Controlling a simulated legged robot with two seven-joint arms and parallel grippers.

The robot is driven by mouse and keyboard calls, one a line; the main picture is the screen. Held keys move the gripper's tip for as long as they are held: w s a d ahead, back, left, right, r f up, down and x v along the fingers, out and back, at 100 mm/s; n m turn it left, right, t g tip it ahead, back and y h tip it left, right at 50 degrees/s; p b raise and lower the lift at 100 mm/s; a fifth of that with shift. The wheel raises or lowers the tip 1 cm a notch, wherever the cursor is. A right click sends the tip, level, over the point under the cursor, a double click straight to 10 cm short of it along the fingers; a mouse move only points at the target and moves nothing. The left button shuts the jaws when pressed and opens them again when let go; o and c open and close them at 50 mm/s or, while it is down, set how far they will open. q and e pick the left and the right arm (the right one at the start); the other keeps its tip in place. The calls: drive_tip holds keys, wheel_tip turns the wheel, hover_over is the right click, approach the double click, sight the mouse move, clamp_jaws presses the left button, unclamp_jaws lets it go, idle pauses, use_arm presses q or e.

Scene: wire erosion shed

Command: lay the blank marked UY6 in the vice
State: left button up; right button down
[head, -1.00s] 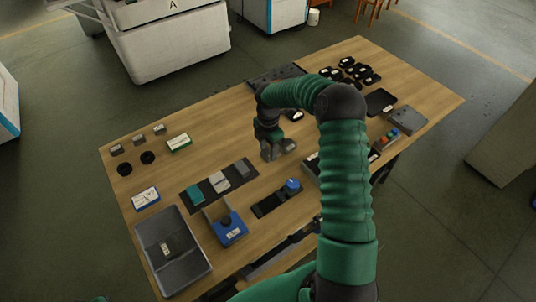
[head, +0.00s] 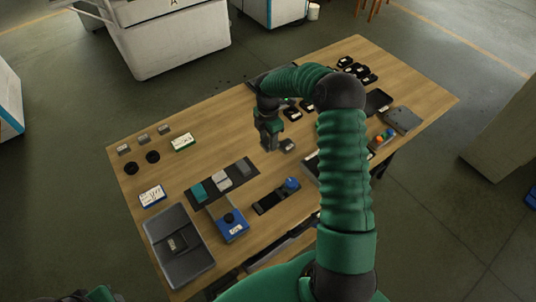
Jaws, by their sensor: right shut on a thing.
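My right gripper (head: 270,142) points down over the middle of the table, low near its surface. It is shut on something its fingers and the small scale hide. A small grey block (head: 287,146) with a pale top sits just right of the fingers; whether it is what they grip I cannot tell. No marking UY6 is legible. A black slotted fixture (head: 267,203) with a blue knob, perhaps the vice, lies nearer me, apart from the gripper. My left gripper does not show.
A black strip (head: 211,205) carries teal, pale and grey blocks. A blue box (head: 231,229) with a black knob and a grey tray (head: 187,268) stand at the near left. Several black parts (head: 356,68) lie at the far right. Bare wood lies left of the gripper.

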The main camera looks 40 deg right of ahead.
drive_tip(key=shift+s+a, duration=0.15)
drive_tip(key=shift+a, duration=0.1)
drive_tip(key=s+a+p, duration=0.1)
drive_tip(key=s+a, duration=0.3)
drive_tip(key=s+a+p, duration=0.1)
drive_tip(key=s+a, duration=0.3)
drive_tip(key=s, duration=0.1)
drive_tip(key=s+a+p, duration=0.1)
drive_tip(key=s+a, duration=0.4)
drive_tip(key=shift+r, duration=0.1)
drive_tip(key=f+b, duration=0.3)
drive_tip(key=b, duration=0.1)
drive_tip(key=shift+d+f, duration=0.25)
drive_tip(key=shift+f, duration=0.1)
drive_tip(key=shift+a+f+b, duration=0.1)
drive_tip(key=shift+f+b, duration=0.15)
drive_tip(key=shift+b, duration=0.15)
drive_tip(key=shift+f, duration=0.7)
idle(0.3)
